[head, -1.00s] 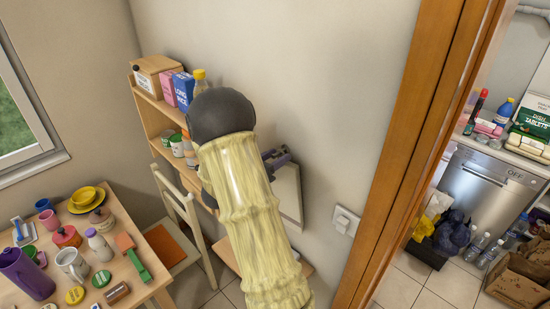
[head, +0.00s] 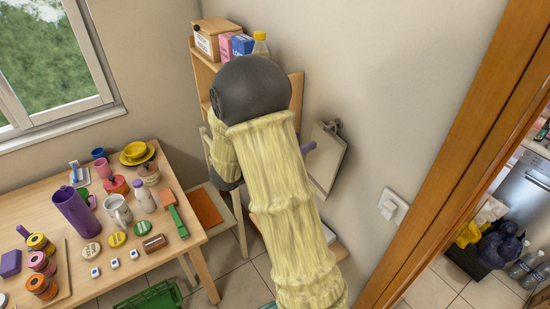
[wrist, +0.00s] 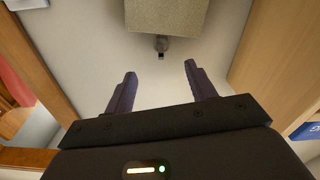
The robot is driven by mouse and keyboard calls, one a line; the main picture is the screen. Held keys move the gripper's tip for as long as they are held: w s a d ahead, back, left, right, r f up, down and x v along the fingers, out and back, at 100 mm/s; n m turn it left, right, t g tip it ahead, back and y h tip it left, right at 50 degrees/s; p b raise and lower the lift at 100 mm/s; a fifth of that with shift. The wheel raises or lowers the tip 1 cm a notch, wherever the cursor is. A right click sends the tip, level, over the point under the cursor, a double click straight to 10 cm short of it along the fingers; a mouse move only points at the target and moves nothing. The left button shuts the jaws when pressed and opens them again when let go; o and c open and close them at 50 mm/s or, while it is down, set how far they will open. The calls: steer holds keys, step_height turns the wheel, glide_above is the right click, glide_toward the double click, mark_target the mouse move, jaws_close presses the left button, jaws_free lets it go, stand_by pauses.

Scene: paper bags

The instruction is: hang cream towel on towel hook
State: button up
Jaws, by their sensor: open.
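The cream towel (wrist: 165,14) shows as a flat, pale, textured piece at the top of the wrist view, which looks upside down. It appears to hang from the small grey towel hook (wrist: 162,45) on the wall. In the head view, the towel (head: 326,160) hangs flat by the wall, below the hook (head: 334,126). My gripper (wrist: 160,68) is open and empty, its purple fingers apart from the towel and facing the hook. In the head view, my arm hides most of the gripper; one purple finger shows left of the towel.
A wooden shelf (head: 203,73) with boxes and a bottle stands behind my arm. A table (head: 35,205) crowded with cups, jars and a jug is at the left. A light switch (head: 393,207) and a wooden door frame (head: 455,150) are at the right. A chair (head: 238,215) stands below.

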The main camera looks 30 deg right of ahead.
steer(key=a+b, duration=0.1)
steer(key=a, duration=0.6)
steer(key=shift+s+a+b, duration=0.2)
steer(key=shift+s+b, duration=0.1)
steer(key=shift+b, duration=0.1)
steer(key=w+a+f+n+t+y, duration=0.5)
steer(key=w+a+n+t+y, duration=0.35)
steer(key=y, duration=0.55)
steer(key=s+a+f+n+g+y, duration=0.2)
steer(key=s+f+n+g, duration=0.1)
steer(key=s, duration=0.7)
steer(key=s+a+f+n+g+y, duration=0.2)
steer(key=s+f+n+g, duration=0.1)
steer(key=s, duration=0.6)
steer(key=shift+s+a+f+g, duration=0.15)
steer(key=shift+s+a+g, duration=0.1)
steer(key=shift+s+g, duration=0.25)
